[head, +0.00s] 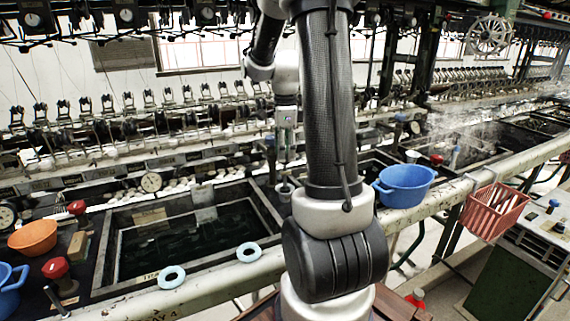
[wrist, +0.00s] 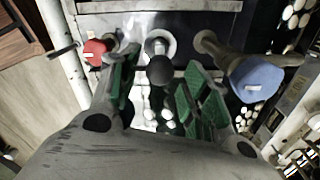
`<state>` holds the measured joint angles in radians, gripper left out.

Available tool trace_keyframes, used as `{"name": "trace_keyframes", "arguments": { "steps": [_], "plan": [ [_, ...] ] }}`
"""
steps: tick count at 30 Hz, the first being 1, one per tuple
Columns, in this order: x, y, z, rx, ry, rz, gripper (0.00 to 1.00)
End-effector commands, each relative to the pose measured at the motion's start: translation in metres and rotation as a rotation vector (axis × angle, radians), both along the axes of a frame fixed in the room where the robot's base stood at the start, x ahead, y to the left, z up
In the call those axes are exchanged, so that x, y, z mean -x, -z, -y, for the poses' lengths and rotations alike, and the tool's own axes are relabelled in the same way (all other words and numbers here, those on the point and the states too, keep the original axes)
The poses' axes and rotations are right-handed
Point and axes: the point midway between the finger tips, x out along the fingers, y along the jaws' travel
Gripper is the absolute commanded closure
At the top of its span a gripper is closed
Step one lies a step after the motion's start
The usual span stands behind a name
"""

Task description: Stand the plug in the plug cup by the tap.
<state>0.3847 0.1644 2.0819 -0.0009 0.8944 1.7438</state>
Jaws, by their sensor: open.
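The plug, a dark piece with a rounded black knob (wrist: 160,70), shows between my fingers in the wrist view. Its stem runs to a pale round cup (wrist: 158,37), which appears to be the plug cup, and the plug seems to stand in it. In the head view a small pale cup (head: 284,192) with a dark top sits at the basin's right corner, below my gripper (head: 286,150). In the wrist view my gripper (wrist: 160,82) is open, its green-padded fingers on either side of the knob with gaps. The plug's lower end is hidden.
A red-topped tap (wrist: 95,48) and a blue-topped tap (wrist: 255,78) flank the cup closely. A dark water basin (head: 190,240) lies left, with two pale blue rings (head: 172,277) on its front rim. A blue tub (head: 404,187) stands right of my arm.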

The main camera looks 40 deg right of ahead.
Motion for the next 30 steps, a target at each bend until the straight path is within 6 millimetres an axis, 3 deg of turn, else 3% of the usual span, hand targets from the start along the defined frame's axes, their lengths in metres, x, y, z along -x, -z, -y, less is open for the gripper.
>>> {"name": "trace_keyframes", "arguments": {
  "steps": [6,12,16,20,24,30],
  "plan": [
    [-0.001,-0.047,0.0,0.001,0.0,0.004,0.53],
    [0.001,-0.069,-0.001,0.001,-0.01,0.003,0.53],
    [0.01,-0.083,-0.018,0.012,-0.151,0.027,0.53],
    [0.036,-0.103,-0.054,0.048,-0.498,0.083,0.53],
    [0.077,-0.117,-0.095,0.12,-0.977,0.145,0.53],
    [0.133,-0.115,-0.136,0.256,-1.614,0.205,0.53]
  ]
}}
